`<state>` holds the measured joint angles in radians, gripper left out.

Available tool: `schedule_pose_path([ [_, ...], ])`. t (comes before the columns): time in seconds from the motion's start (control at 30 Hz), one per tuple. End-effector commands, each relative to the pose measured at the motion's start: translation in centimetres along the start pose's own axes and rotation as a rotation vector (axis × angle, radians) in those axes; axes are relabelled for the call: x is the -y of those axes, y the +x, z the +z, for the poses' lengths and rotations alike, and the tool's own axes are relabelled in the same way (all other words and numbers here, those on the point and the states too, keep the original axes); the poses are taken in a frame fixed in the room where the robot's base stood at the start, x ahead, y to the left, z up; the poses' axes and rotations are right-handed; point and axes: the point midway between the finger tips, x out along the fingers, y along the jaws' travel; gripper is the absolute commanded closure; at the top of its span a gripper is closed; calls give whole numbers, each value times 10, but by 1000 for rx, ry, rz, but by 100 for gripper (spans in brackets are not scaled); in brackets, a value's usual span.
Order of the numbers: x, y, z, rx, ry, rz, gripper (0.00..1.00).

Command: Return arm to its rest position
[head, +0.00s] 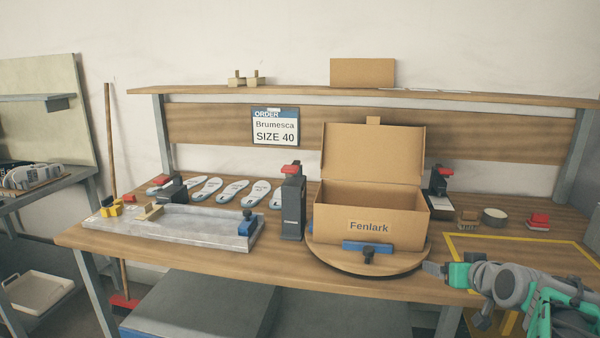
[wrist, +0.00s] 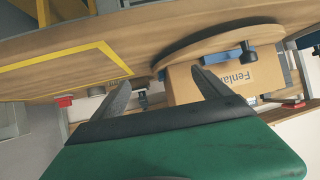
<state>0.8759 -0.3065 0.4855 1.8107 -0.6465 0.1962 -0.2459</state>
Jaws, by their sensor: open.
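My gripper (head: 434,269) is at the right of the head view, by the bench's front edge, just right of the round turntable (head: 330,262). In the wrist view its two dark fingers (wrist: 160,88) are spread apart with nothing between them. My grey and green arm reaches in from the lower right of the head view. An open cardboard box labelled Fenlark (head: 400,227) stands on the turntable, its lid up. It also shows beyond the fingers in the wrist view (wrist: 185,85). The gripper looks apart from the box. The inside bottom of the box is hidden.
The wooden bench (head: 200,258) holds a grey metal tray (head: 190,225), several insoles (head: 232,190) and a dark post with a red top (head: 292,205). A yellow taped outline (head: 500,238) marks the right side, with a red-topped item (head: 538,221) behind it. A shelf (head: 300,93) runs above.

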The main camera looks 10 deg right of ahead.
Motion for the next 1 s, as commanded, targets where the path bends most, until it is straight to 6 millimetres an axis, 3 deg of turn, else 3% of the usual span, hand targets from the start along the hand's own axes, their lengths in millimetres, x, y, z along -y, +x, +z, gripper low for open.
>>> schedule_pose_path([
  [0.03,30,-7,-8,48,-14,-27,13],
  [0.17,110,-33,3,227,-43,-80,13],
  [0.3,200,-103,37,486,-97,-113,13],
  [0.4,232,-155,68,638,-128,-103,13],
  [0.5,242,-188,92,732,-146,-84,13],
  [0.57,244,-197,101,760,-150,-76,13],
  [1.0,243,-198,108,771,-150,-71,13],
])
